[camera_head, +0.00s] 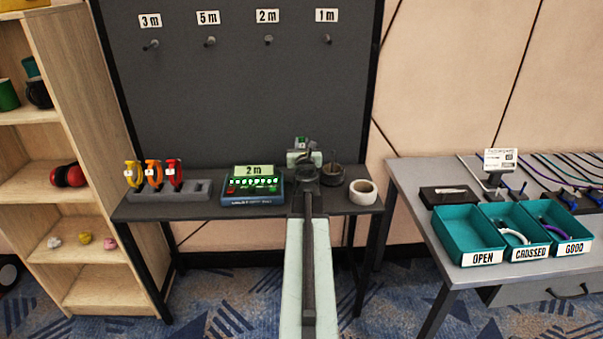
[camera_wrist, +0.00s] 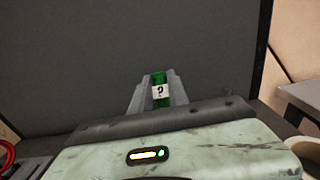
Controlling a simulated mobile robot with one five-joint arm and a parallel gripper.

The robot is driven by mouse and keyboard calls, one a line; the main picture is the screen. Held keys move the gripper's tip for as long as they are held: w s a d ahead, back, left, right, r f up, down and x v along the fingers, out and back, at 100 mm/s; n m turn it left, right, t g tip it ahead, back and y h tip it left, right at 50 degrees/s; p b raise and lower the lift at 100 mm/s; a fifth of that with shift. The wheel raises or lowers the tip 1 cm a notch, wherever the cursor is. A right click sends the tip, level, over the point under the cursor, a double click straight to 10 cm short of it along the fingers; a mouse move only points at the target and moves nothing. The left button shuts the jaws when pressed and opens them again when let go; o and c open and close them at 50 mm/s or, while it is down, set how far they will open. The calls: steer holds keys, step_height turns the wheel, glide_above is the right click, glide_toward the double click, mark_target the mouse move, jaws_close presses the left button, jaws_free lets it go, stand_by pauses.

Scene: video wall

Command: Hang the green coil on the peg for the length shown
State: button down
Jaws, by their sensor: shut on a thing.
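The green coil (camera_wrist: 160,79) carries a white tag with a question mark. My gripper (camera_wrist: 158,98) is shut on it, with a grey finger on each side. In the head view my gripper (camera_head: 304,152) is above the back bench, in front of the dark panel, and hides most of the coil. A tester (camera_head: 253,188) on the bench shows "2 m" on its display with lit green lights. The 2 m peg (camera_head: 268,40) is bare on the panel, above and left of my gripper. The 3 m peg (camera_head: 151,44), 5 m peg (camera_head: 210,41) and 1 m peg (camera_head: 327,39) are bare too.
A grey rack (camera_head: 200,190) left of the tester holds yellow, orange and red coils. A dark round holder (camera_head: 332,174) and a white tape roll (camera_head: 363,191) stand right of my arm. Teal bins (camera_head: 466,237) are on the right table. The panel front is clear.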

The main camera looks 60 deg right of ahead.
step_height(320, 180, down, 6)
steer(key=b, duration=0.4)
steer(key=shift+r, duration=0.45)
steer(key=c, duration=1.3)
jaws_free()
steer(key=shift+f, duration=0.1)
